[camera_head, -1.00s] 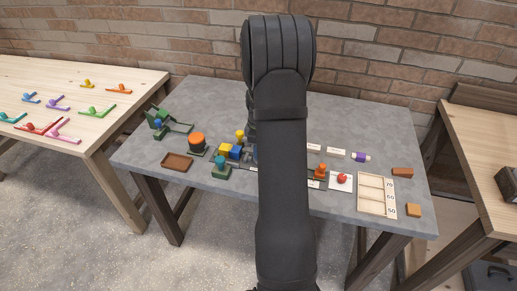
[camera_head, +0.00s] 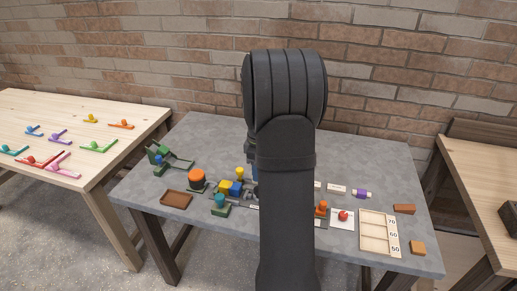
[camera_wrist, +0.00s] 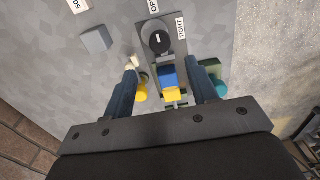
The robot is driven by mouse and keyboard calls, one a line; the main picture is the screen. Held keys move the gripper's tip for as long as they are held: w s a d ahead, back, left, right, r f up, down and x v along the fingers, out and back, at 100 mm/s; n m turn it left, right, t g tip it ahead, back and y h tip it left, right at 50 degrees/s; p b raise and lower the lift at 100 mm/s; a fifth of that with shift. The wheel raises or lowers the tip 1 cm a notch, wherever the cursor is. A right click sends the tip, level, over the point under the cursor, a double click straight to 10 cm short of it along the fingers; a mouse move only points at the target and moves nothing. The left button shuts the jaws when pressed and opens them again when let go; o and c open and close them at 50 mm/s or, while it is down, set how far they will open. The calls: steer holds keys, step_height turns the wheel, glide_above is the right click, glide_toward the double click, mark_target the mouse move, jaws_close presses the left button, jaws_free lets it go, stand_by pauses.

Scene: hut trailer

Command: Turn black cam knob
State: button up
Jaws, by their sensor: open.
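The black cam knob (camera_wrist: 159,40) is round, with a light mark, and sits on a grey plate (camera_wrist: 176,22) in the wrist view. Labels reading TIGHT (camera_wrist: 180,27) and OPEN, partly cut off, lie beside it. My gripper (camera_wrist: 165,67) is open and empty, its two dark fingers apart. The knob lies beyond the fingertips, a little left of the middle of the gap. A blue block (camera_wrist: 168,77) and a yellow block (camera_wrist: 172,95) show between the fingers. In the head view my arm hides the knob and the gripper.
The grey table (camera_head: 215,135) carries an orange round piece (camera_head: 197,175), a brown tray (camera_head: 176,199), a red ball on a white card (camera_head: 342,215) and a numbered wooden tray (camera_head: 393,228). A grey block (camera_wrist: 97,40) lies left of the knob.

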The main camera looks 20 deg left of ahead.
step_height(320, 180, up, 9)
steer(key=shift+f, duration=0.15)
steer(key=shift+f, duration=0.1)
step_height(320, 180, down, 17)
steer(key=shift+f, duration=0.15)
stand_by(0.7)
